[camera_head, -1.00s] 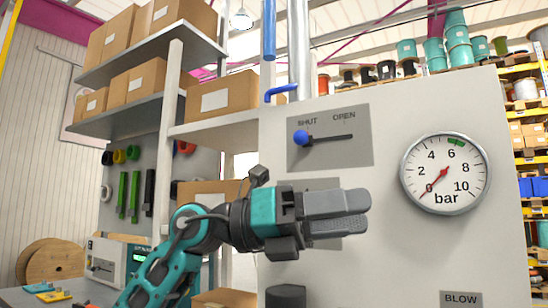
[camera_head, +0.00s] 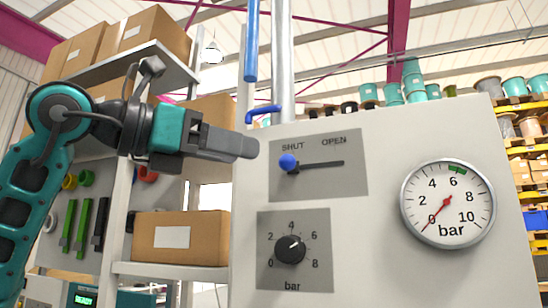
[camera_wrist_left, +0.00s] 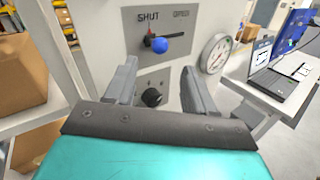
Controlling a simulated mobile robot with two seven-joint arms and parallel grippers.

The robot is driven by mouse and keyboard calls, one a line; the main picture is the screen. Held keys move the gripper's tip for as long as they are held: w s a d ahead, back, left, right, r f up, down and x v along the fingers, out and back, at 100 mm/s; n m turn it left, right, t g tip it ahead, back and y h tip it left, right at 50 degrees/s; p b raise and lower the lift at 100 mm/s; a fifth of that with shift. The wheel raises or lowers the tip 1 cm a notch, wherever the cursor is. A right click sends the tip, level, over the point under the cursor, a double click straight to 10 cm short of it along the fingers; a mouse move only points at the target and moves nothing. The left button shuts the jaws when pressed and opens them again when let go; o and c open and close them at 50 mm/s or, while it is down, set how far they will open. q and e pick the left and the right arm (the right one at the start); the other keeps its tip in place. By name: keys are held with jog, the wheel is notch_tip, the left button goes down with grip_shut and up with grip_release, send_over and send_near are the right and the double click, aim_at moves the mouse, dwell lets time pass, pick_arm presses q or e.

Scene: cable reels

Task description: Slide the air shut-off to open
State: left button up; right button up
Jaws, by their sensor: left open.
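The air shut-off is a slider with a blue knob (camera_head: 288,162) on a grey plate (camera_head: 345,185) marked SHUT and OPEN. The knob sits at the SHUT end, on the left of the dark slot (camera_head: 325,164). My left gripper (camera_head: 250,148) is up and to the left of the knob in the head view, apart from it. In the left wrist view the gripper (camera_wrist_left: 155,85) is open and empty, and the blue knob (camera_wrist_left: 158,46) shows beyond the fingers, roughly between them. My right gripper is not in view.
Below the slider is a black pressure dial (camera_head: 290,249). To the right is a round gauge (camera_head: 447,203) with its red needle near 0. Shelves with boxes (camera_head: 180,238) stand left of the panel. A blue pipe handle (camera_head: 263,113) is above it.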

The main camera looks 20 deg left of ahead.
aim_at(280, 160)
pick_arm(q)
jog(key=x, duration=0.8)
jog(key=shift+p, duration=0.4)
jog(key=shift+c, duration=0.2)
grip_shut()
